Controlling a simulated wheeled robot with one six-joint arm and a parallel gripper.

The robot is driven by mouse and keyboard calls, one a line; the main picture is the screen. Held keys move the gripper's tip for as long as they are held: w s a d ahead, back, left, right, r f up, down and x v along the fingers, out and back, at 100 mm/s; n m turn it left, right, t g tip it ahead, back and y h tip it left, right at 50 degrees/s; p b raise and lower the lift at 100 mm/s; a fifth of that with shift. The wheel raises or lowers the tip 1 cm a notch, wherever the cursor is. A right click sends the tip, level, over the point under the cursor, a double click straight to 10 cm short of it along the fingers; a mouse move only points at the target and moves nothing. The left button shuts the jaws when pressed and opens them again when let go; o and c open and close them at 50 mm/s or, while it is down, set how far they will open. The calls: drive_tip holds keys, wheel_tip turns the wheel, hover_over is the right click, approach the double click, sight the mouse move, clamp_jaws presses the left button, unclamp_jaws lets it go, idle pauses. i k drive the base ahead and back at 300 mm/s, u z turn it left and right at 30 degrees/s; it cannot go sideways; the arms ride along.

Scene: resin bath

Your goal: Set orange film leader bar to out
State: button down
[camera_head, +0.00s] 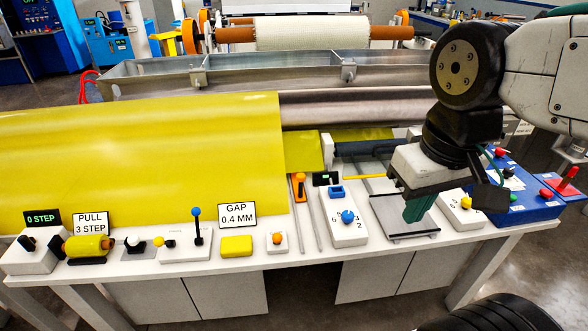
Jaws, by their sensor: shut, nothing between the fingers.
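An orange slider with an upright orange-topped post (299,186) sits near the far end of a narrow track at the middle of the white bench; it looks like the film leader bar, though I cannot tell for sure. The track runs towards the bench's front edge. My gripper (418,209) is to the right of it, above a grey plate (408,228), with green fingers pointing down. The fingers are shut with nothing in them. My gripper is well apart from the orange slider.
A white box with a blue dial (347,217) stands between the slider and my gripper. A small orange button (277,237) and a yellow block (236,246) lie left. A blue box (515,190) stands right. Yellow film (140,150) spans the back left.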

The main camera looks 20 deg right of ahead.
sight(297, 170)
drive_tip(key=z, duration=0.5)
drive_tip(key=k, duration=1.1)
drive_tip(key=u, duration=0.6)
drive_tip(key=i, duration=1.6)
drive_tip(key=z, duration=0.4)
